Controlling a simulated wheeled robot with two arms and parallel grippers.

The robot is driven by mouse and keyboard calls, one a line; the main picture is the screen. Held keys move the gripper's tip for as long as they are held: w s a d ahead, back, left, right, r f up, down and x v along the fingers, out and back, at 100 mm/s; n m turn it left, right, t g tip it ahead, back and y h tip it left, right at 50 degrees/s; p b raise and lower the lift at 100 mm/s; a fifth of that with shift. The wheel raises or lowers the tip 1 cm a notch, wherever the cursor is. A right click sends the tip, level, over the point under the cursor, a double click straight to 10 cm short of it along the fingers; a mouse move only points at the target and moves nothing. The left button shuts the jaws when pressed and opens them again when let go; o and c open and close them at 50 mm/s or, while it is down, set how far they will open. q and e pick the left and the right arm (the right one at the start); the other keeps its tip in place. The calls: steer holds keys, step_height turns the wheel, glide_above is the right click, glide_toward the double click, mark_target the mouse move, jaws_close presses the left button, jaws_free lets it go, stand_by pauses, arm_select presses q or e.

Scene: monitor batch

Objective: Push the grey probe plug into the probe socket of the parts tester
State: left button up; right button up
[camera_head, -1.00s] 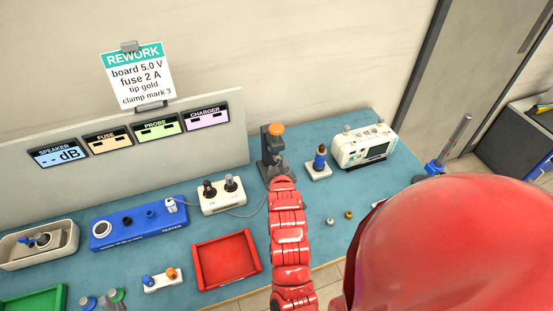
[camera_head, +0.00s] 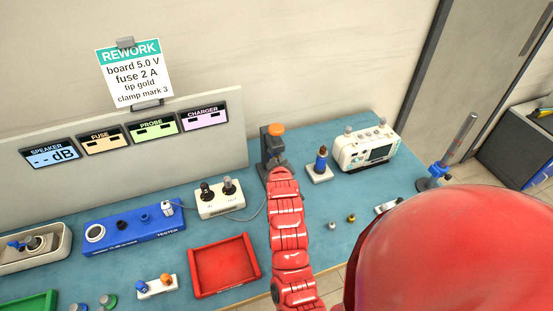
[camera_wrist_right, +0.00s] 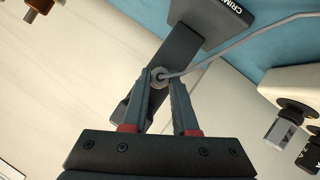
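The parts tester (camera_head: 134,239) is a long blue box at the left of the bench in the head view. Its top has a pale ring (camera_head: 95,233), a dark opening (camera_head: 122,225) and a blue round fitting (camera_head: 146,218); I cannot tell which is the probe socket. My right gripper (camera_wrist_right: 164,78) is near the crimp tool, well right of the tester. In the right wrist view its fingers are closed around a small grey plug (camera_wrist_right: 158,75) with a thin grey cable (camera_wrist_right: 225,53). My left gripper is not in view.
The dark crimp tool (camera_head: 270,145) stands just behind my right gripper. A red tray (camera_head: 226,265) lies in front.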

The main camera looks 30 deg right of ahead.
jaws_close()
steer(key=shift+s, duration=0.1)
steer(key=shift+s+a, duration=0.2)
steer(key=shift+s, duration=0.6)
steer(key=shift+s+a, duration=0.2)
steer(key=shift+s, duration=0.55)
steer(key=shift+s+a, duration=0.2)
steer(key=shift+s, duration=0.6)
jaws_free()
jaws_close()
